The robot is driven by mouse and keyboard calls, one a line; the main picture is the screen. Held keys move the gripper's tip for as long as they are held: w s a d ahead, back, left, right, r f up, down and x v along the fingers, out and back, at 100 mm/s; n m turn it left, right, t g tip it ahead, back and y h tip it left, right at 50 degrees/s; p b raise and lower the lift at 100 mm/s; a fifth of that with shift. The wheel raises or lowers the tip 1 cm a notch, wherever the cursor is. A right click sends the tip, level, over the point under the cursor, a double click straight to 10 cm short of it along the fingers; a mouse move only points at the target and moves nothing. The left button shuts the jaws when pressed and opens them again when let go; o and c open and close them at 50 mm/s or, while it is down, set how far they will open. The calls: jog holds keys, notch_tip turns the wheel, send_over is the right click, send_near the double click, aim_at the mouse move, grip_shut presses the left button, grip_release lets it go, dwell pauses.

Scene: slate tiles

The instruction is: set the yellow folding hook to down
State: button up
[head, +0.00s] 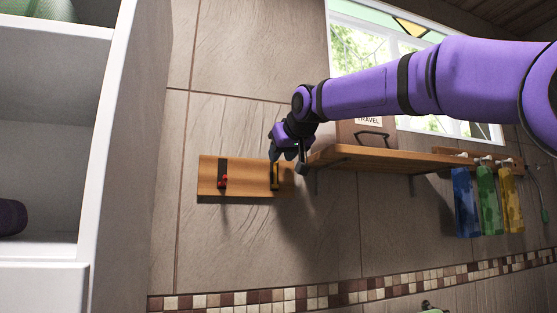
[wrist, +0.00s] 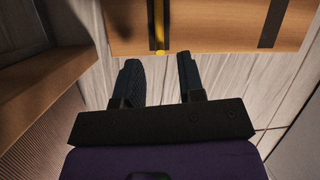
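The yellow folding hook (head: 275,177) is on a dark plate on the right part of a wooden wall board (head: 208,176). In the wrist view the hook (wrist: 158,30) is a narrow yellow bar along its dark plate, with a yellow end near the board's edge. I cannot tell surely whether it is folded up or down. My gripper (head: 287,160) is at the board's right end, partly in front of it. In the wrist view my gripper (wrist: 159,62) is open and empty. Its two dark fingers are apart, and the hook is ahead of the gap, not between them.
A wooden shelf (head: 400,158) with a box (head: 348,138) is close on the right. Blue (head: 465,203), green (head: 487,200) and yellow (head: 511,200) hanging items are farther right. A white cabinet (head: 105,130) stands left.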

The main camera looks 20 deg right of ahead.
aim_at(276, 174)
jog(key=shift+x, duration=1.3)
jog(key=shift+c, duration=0.2)
grip_shut()
